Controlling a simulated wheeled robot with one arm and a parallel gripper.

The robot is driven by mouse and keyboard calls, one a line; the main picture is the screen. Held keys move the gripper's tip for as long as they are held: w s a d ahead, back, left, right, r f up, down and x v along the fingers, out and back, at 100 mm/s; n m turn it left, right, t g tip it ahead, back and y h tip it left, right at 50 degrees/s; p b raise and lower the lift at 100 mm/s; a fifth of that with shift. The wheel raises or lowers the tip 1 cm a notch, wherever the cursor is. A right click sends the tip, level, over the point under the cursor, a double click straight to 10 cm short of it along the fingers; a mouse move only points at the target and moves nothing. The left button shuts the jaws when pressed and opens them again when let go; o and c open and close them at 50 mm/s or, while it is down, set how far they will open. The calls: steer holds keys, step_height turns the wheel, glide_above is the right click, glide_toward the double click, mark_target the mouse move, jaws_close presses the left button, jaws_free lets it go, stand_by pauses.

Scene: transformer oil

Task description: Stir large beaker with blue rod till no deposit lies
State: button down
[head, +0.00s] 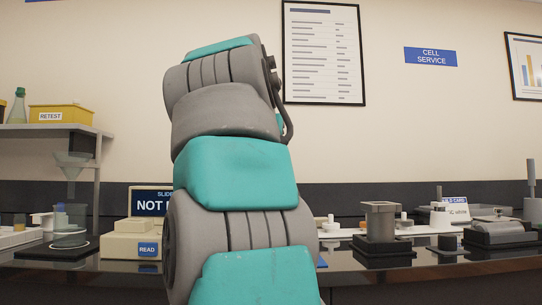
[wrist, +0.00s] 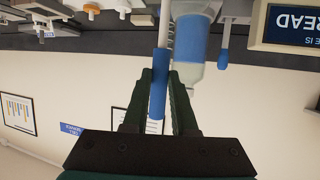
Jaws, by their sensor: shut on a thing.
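In the wrist view, which is upside down, my gripper (wrist: 159,88) is shut on the blue grip of a rod (wrist: 160,62). A pale shaft runs from the grip towards the picture's top edge, where its end is out of view. A clear beaker (head: 70,238) stands on a dark pad at the left in the head view, with bluish parts showing in and above it. I cannot tell whether this is the large beaker, or see any deposit. My gripper is hidden behind my arm in the head view.
A translucent vessel with a blue band (wrist: 191,42) is close beside the held rod; another blue grip (wrist: 224,58) is beyond it. A funnel (head: 73,163) hangs above the beaker. A reader box (head: 134,240) stands right of it. Several instruments line the right bench.

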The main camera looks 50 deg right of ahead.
step_height(320, 180, up, 7)
steer(key=p, duration=0.5)
steer(key=shift+f, duration=0.2)
step_height(320, 180, up, 5)
steer(key=p, duration=0.5)
stand_by(0.4)
steer(key=shift+a, duration=0.1)
